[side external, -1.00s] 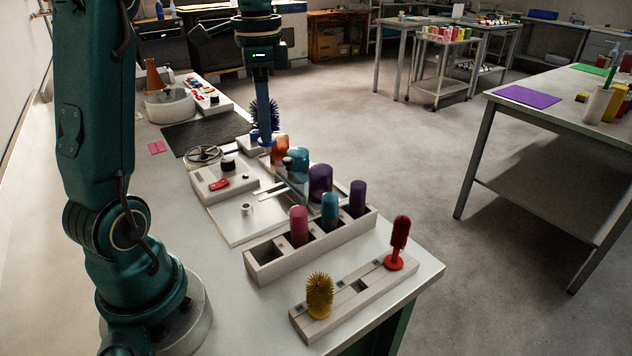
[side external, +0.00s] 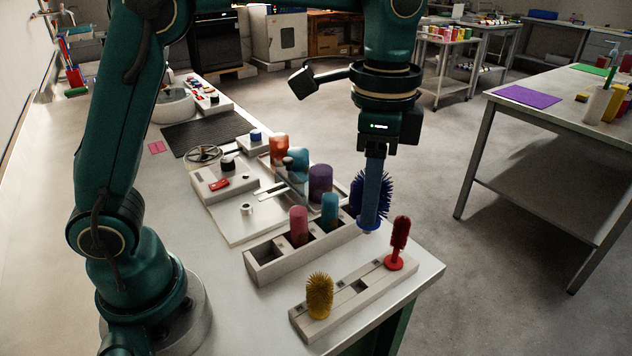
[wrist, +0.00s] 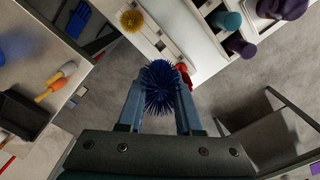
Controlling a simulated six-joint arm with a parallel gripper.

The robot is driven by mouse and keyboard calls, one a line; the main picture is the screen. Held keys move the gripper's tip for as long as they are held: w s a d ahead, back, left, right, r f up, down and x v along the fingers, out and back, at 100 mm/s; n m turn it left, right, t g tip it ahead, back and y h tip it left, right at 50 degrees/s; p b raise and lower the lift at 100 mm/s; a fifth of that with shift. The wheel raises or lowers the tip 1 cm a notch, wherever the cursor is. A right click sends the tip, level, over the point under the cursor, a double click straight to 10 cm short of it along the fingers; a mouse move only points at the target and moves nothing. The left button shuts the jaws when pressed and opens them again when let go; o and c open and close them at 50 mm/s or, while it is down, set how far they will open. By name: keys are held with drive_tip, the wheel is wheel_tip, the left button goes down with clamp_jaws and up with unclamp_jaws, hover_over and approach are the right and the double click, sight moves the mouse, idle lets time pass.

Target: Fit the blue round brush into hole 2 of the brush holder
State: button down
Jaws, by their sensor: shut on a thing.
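The blue round brush (side external: 386,194) is held by my gripper (side external: 371,224), which is shut on it. In the wrist view the blue brush (wrist: 162,86) lies between the two fingers, its bristles spreading around them. The brush holder (side external: 343,314) is a long pale block near the table's front corner. A yellow brush (side external: 319,292) stands at its left end and a red brush (side external: 398,241) at its right end. An empty square hole (side external: 359,287) shows between them. The hole numbers are too small to read. The held brush is above and behind the holder, apart from it.
Behind the holder is a compartment box (side external: 262,267) with pink (side external: 298,226) and teal (side external: 330,210) cylinders. A taller purple cylinder (side external: 320,183) and a clear panel stand farther back. The table edge is close on the right, with open floor beyond.

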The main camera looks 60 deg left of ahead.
sight(366, 230)
drive_tip(key=shift+f, duration=2.35)
drive_tip(key=shift+f, duration=2.85)
drive_tip(key=shift+f, duration=1.35)
drive_tip(key=c, duration=0.5)
unclamp_jaws()
wheel_tip(366, 230, up, 5)
drive_tip(key=shift+r, duration=0.1)
